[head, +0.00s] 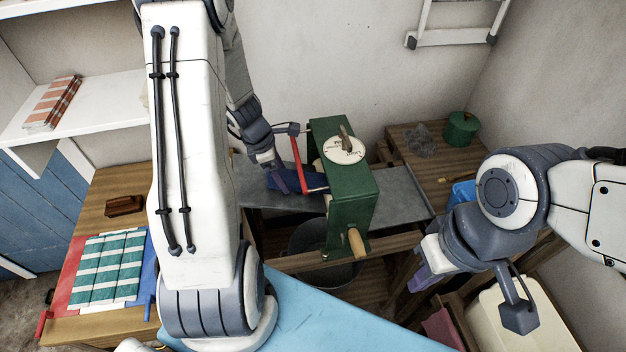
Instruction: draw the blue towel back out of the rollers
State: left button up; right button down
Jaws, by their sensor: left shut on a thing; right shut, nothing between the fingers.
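The dark blue towel (314,180) lies at the left side of the green wringer (349,205), against its rollers, which the housing mostly hides. My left gripper (278,184) reaches down from above and appears shut on the towel's left part; its fingertips are small and partly hidden.
A grey trough top (400,207) runs under the wringer, with a metal tub (318,240) below. At the left, a wooden table holds a green striped cloth (108,266) and brown block (124,205). A green canister (461,128) stands back right; a cream bin (510,315) is front right.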

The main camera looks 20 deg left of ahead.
pick_arm(q)
jog(key=shift+s+a+r+p, duration=0.9)
jog(key=shift+s+a, duration=0.25)
jog(key=shift+a, duration=0.35)
jog(key=shift+s+a+r+p, duration=0.9)
jog(key=shift+s+a, duration=0.2)
jog(key=shift+a, duration=0.45)
jog(key=shift+s+a+r+p, duration=0.9)
jog(key=shift+s+a, duration=0.25)
jog(key=shift+a, duration=0.35)
jog(key=shift+r, duration=0.1)
notch_tip(320, 180, up, 6)
jog(key=p, duration=0.5)
jog(key=shift+p, duration=0.4)
jog(key=shift+s, duration=0.1)
